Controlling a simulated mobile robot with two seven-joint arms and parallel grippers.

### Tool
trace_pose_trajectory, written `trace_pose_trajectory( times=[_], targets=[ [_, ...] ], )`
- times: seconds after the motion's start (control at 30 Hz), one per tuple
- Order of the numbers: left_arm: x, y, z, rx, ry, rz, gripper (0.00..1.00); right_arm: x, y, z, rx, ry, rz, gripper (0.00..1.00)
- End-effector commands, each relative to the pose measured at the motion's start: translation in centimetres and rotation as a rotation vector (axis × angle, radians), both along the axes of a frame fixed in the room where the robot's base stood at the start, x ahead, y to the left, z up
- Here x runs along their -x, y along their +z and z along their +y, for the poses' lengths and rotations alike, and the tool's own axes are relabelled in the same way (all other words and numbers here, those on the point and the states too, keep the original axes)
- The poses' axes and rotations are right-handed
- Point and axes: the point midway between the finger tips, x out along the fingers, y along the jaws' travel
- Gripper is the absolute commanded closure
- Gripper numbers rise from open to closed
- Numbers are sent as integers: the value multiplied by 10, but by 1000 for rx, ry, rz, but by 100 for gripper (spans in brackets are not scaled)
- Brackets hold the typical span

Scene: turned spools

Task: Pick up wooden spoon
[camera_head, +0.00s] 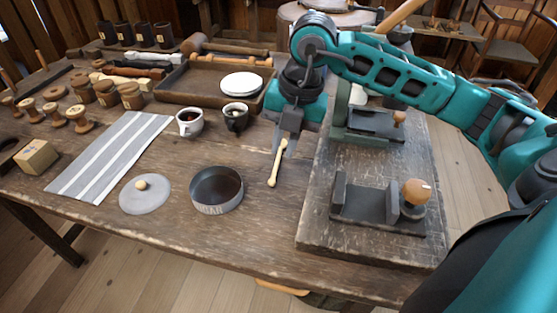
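A small pale wooden spoon (274,171) lies on the brown wooden table, left of the raised board. Its near end is rounded and its far end runs up under my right gripper. My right gripper (282,143) points down from the teal arm that comes in from the right. Its grey fingers are over or beside the spoon's far end and partly hide it. I cannot tell whether the fingers touch the spoon or how far apart they are. My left gripper is not in view.
A raised board (318,205) with metal fixtures stands right of the spoon. A round dark tin (217,205), a grey lid (150,199), a white mug (190,123) and a dark mug (235,124) stand to the left. A striped cloth (112,157) and several spools lie further left.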

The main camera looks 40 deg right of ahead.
Motion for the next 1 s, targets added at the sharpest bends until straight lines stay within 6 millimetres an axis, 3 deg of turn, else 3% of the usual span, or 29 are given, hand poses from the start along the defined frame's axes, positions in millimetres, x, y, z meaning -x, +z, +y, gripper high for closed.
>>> trace_pose_trajectory(
  times=[0.33, 0.6, 0.83, 1.0],
  targets=[
    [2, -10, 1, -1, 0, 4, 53, -4, -28, 4, -1, 1, 1, 84],
    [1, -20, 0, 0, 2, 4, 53, -11, -65, 10, -2, 2, 0, 84],
    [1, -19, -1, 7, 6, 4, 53, -11, -67, 10, -2, 2, -1, 84],
    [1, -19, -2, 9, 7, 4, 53, -11, -67, 10, -2, 2, -1, 99]
  ],
)
